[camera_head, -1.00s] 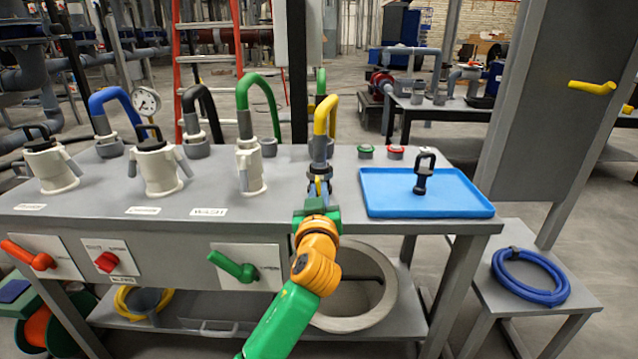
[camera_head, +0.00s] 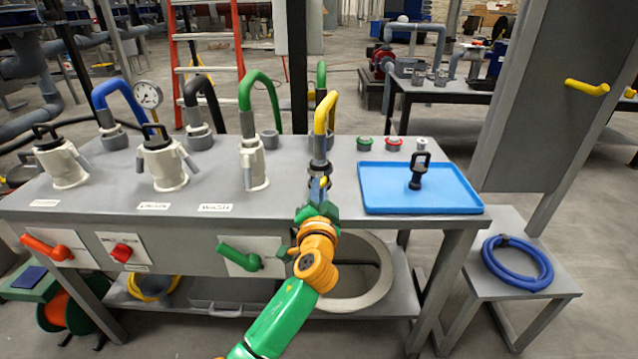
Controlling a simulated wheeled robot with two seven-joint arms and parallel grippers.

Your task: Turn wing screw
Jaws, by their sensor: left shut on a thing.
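My left gripper (camera_head: 319,190) is at the front of the grey fitting (camera_head: 319,166) at the lower end of the yellow hose (camera_head: 325,117). Its fingers are shut on a small part there, most likely the wing screw. The fingers and the hand hide that part, so I cannot see its wings or their angle. My right gripper is not in view.
The grey bench (camera_head: 110,185) carries white couplings (camera_head: 165,162) and hoses to the left. A blue tray (camera_head: 455,200) holding a black fitting (camera_head: 417,170) lies to the right. A round bin (camera_head: 380,290) stands below. A green lever (camera_head: 240,258) is on the bench front, left of my wrist.

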